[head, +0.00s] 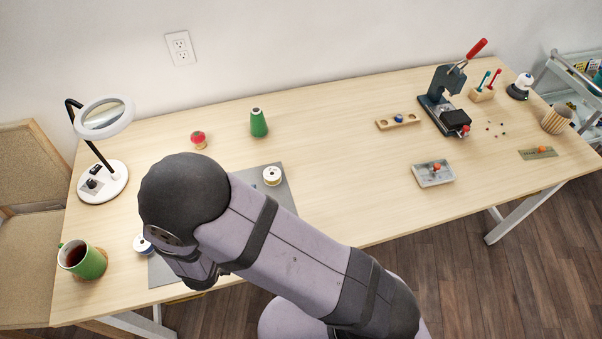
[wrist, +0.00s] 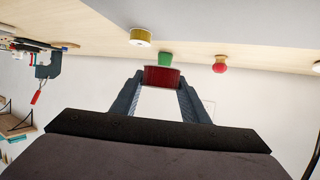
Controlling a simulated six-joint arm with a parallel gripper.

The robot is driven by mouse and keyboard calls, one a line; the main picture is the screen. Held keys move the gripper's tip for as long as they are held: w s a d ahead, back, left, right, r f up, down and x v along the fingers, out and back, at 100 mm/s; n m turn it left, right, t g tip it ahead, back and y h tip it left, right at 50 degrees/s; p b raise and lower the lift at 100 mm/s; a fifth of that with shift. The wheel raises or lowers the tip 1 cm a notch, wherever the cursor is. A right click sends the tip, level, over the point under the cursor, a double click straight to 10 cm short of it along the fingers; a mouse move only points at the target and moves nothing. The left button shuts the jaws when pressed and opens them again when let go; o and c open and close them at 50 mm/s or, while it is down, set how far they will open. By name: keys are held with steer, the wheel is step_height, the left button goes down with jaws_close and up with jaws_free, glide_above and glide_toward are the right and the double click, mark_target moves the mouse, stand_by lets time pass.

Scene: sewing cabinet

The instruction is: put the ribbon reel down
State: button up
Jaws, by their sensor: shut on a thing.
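A dark red ribbon reel (wrist: 162,77) is held between the two fingers of my gripper (wrist: 162,84) in the wrist view. The fingers are shut on its sides. In the head view my arm hides both the held reel and the fingertips. A grey mat (head: 160,272) lies at the table's front left, partly behind my arm; it also shows in the wrist view (wrist: 240,22). Whether the held reel touches anything below cannot be told.
A green cone spool (head: 258,123), red pincushion (head: 198,139), lamp (head: 103,180) and green mug (head: 84,262) stand around. The table's middle (head: 340,170) is clear.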

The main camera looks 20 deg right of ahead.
mark_target(311, 170)
steer(key=w+d+m+g+h+b, duration=0.1)
steer(key=w+d+m+h, duration=0.1)
steer(key=d, duration=0.4)
steer(key=w+d+f+m+g+h+b, duration=0.1)
steer(key=w+d+m+g+h+b, duration=0.1)
steer(key=d, duration=0.5)
steer(key=w+d+f+m+g+h+b, duration=0.1)
steer(key=w+d+m+g+b, duration=0.1)
steer(key=d, duration=0.4)
steer(key=shift+w+d+f+m+h, duration=0.15)
steer(key=shift+w+m+h, duration=0.2)
steer(key=shift+w, duration=0.35)
steer(key=shift+m+g+h, duration=0.45)
steer(key=shift+m+g, duration=0.2)
steer(key=shift+g, duration=0.15)
steer(key=w+d+r, duration=0.1)
steer(key=w+d+r+b, duration=0.1)
steer(key=d+r, duration=0.1)
steer(key=shift+w+d+r, duration=0.1)
steer(key=shift+w+r, duration=0.05)
steer(key=shift+w, duration=0.2)
steer(key=shift+f, duration=5.05)
